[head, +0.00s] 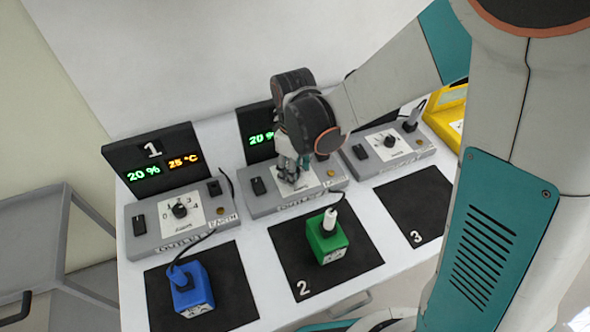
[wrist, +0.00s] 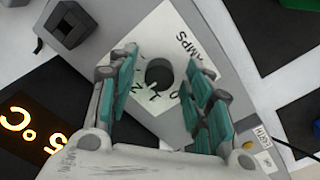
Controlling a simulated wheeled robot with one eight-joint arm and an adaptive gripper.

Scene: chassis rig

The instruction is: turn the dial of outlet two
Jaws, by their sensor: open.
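Outlet two (head: 262,203) is the middle grey box on the bench, with a white dial plate, a black rocker switch and a display behind it. Its black dial (wrist: 158,74) shows in the wrist view on the white plate marked AMPS. In the head view my gripper hides the dial. My gripper (head: 290,175) is over the plate. In the wrist view its teal fingers (wrist: 160,100) are apart, one on each side of the dial, with visible gaps. I cannot tell how far above the plate the fingertips are. The display, partly hidden by my arm, reads green 20 %.
Outlet one (head: 150,240) stands to the left and outlet three (head: 398,155) to the right. A green block (head: 326,240) with a cable stands on black mat 2, and a blue block (head: 190,290) on the left mat. Mat 3 (head: 400,215) is bare.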

